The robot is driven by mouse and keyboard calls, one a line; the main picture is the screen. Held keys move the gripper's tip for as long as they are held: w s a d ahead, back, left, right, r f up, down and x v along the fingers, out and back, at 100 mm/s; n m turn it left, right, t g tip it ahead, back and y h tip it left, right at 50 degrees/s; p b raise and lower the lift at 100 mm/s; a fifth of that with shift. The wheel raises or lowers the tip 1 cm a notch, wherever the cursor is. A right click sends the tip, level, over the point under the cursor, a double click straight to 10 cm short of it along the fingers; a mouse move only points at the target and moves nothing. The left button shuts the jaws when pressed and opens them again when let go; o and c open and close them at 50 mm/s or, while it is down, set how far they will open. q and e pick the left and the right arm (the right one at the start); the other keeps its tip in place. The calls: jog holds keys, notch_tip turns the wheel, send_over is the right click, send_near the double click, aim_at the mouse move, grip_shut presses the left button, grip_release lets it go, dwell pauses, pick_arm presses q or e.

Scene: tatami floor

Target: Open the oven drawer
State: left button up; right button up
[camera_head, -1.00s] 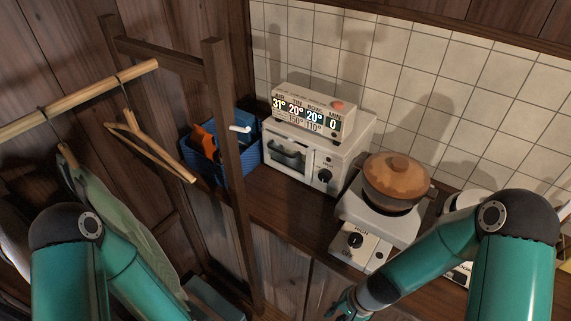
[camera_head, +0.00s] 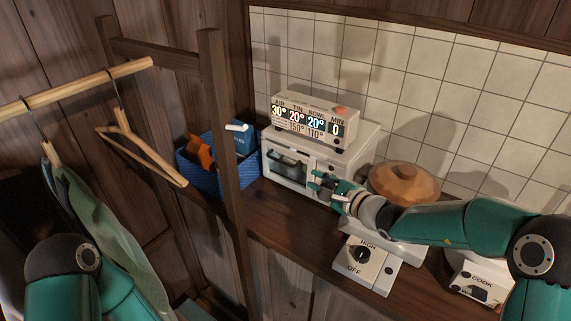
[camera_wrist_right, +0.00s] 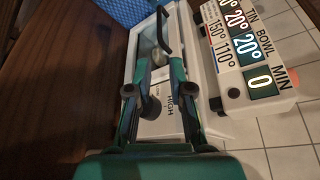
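The small white oven (camera_head: 362,148) stands on the wooden counter against the tiled wall. Its front has a dark handle (camera_head: 288,160) over a window on the left; the front looks closed. In the right wrist view the handle (camera_wrist_right: 164,32) shows beyond the fingers. My right gripper (camera_head: 322,186) is in front of the right part of the oven, by the knob panel. In the right wrist view its fingers (camera_wrist_right: 158,72) are apart with nothing held between them, and the dark knob (camera_wrist_right: 150,107) lies behind them. My left arm shows at lower left, but its gripper is out of view.
A display box (camera_head: 315,120) with numbers sits on the oven. A blue basket (camera_head: 217,172) stands left of it, behind a wooden rack post (camera_head: 222,130). A brown lidded pot (camera_head: 404,180) on a burner with a dial (camera_head: 361,256) is at right, partly behind my right arm.

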aim_at(286, 164)
jog(key=p+x, duration=0.5)
jog(key=x, duration=0.9)
jog(key=shift+w+a+f, duration=0.1)
jog(key=shift+w+a, duration=0.05)
grip_shut()
jog(key=shift+f, duration=0.1)
